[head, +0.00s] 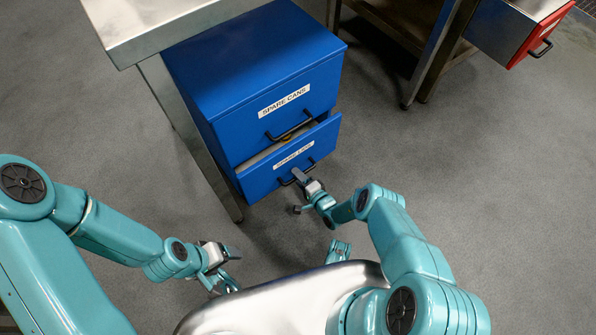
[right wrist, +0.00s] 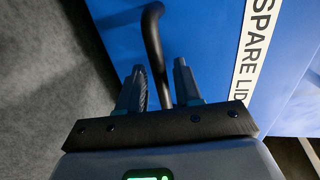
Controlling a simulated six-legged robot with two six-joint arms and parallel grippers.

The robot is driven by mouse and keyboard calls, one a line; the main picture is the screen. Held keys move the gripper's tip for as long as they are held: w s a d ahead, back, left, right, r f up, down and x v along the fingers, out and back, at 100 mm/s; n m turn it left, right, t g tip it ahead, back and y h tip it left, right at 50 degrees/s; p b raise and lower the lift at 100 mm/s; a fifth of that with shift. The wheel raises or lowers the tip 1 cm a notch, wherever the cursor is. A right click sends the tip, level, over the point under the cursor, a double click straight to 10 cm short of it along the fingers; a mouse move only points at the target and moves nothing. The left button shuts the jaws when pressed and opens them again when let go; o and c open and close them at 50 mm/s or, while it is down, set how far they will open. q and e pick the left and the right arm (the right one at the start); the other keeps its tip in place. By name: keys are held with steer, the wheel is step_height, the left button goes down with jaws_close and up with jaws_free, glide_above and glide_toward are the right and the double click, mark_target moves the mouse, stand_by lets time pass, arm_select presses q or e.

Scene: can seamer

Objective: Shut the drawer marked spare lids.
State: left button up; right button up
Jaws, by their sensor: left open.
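The spare lids drawer (head: 270,173) is the lower blue drawer of a two-drawer cabinet. It stands partly out, with a gap showing above its front. Its label reads SPARE LIDS, and a dark bar handle (head: 288,181) is below the label. My right gripper (head: 299,176) is at this handle. The exact contact is hard to see. My left gripper (head: 222,284) is open and empty, low and left of the drawer.
The spare cans drawer (head: 290,92) above is shut. A metal bench (head: 150,25) stands over the cabinet's left side, with a leg (head: 190,140) beside it. At the upper right a red-fronted drawer (head: 538,38) sticks out. The grey floor to the right is clear.

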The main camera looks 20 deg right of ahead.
steer(key=shift+w+r, duration=0.1)
steer(key=shift+r, duration=0.05)
steer(key=shift+w+a+f, duration=0.1)
steer(key=shift+f, duration=0.1)
arm_select(q)
steer(key=shift+w+d+r, duration=0.1)
steer(key=shift+w+d, duration=0.05)
steer(key=shift+w, duration=0.2)
arm_select(e)
steer(key=shift+r, duration=0.1)
